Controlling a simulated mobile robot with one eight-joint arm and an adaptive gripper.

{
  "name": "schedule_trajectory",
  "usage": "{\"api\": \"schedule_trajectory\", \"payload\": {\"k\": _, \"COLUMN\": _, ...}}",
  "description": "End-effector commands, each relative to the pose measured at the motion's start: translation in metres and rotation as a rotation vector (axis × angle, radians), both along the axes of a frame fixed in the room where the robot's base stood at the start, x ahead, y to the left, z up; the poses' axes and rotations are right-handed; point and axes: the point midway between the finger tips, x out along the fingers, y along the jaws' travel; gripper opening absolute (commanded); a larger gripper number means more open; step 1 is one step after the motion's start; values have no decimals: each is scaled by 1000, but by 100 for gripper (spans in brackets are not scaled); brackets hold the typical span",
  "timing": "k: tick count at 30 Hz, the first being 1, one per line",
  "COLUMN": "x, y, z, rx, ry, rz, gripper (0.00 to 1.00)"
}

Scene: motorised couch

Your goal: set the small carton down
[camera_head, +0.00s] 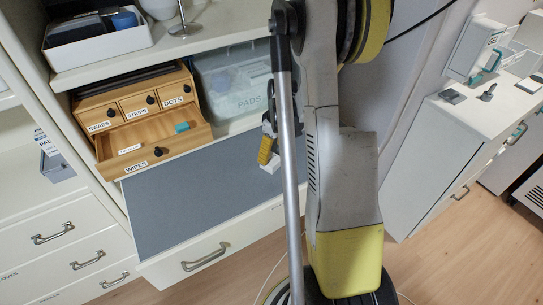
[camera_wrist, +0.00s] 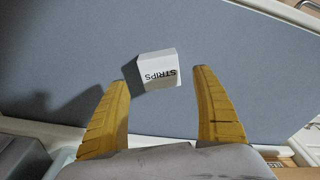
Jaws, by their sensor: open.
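The small carton is white, with STRIPS printed on one side. In the wrist view the carton (camera_wrist: 154,66) is over the grey panel (camera_wrist: 60,30), just beyond and between the fingertips. It seems to rest on the panel, though contact is hard to tell. My gripper (camera_wrist: 162,78) is open, with a gap between each yellow finger and the carton. In the head view my gripper (camera_head: 266,150) is at the right part of the grey panel (camera_head: 185,200), with the carton (camera_head: 271,166) showing just below the fingers. My arm hides part of that area.
A wooden drawer box (camera_head: 140,115) with its WIPES drawer pulled out stands left of the panel's back. A clear PADS bin (camera_head: 235,85) is beside it. A white counter (camera_head: 480,115) stands at right. The panel's left and middle are clear.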

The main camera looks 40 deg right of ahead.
Motion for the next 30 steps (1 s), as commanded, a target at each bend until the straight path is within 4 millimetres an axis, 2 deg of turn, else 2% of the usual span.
{"api": "schedule_trajectory", "payload": {"k": 1, "x": -2, "y": 0, "z": 17, "rx": 0, "ry": 0, "rz": 0, "gripper": 77}}
{"api": "schedule_trajectory", "payload": {"k": 6, "x": -6, "y": -1, "z": 52, "rx": 0, "ry": 0, "rz": 0, "gripper": 77}}
{"api": "schedule_trajectory", "payload": {"k": 10, "x": -8, "y": -1, "z": 68, "rx": 0, "ry": 0, "rz": 0, "gripper": 77}}
{"api": "schedule_trajectory", "payload": {"k": 15, "x": -9, "y": -1, "z": 75, "rx": 0, "ry": 0, "rz": 0, "gripper": 77}}
{"api": "schedule_trajectory", "payload": {"k": 18, "x": -7, "y": 8, "z": 84, "rx": -7, "ry": -10, "rz": -2, "gripper": 77}}
{"api": "schedule_trajectory", "payload": {"k": 20, "x": -5, "y": 22, "z": 97, "rx": -17, "ry": -24, "rz": -7, "gripper": 77}}
{"api": "schedule_trajectory", "payload": {"k": 23, "x": -3, "y": 60, "z": 131, "rx": -40, "ry": -66, "rz": -22, "gripper": 77}}
{"api": "schedule_trajectory", "payload": {"k": 27, "x": -13, "y": 127, "z": 182, "rx": -67, "ry": -156, "rz": -54, "gripper": 77}}
{"api": "schedule_trajectory", "payload": {"k": 30, "x": -29, "y": 173, "z": 208, "rx": -69, "ry": -230, "rz": -77, "gripper": 77}}
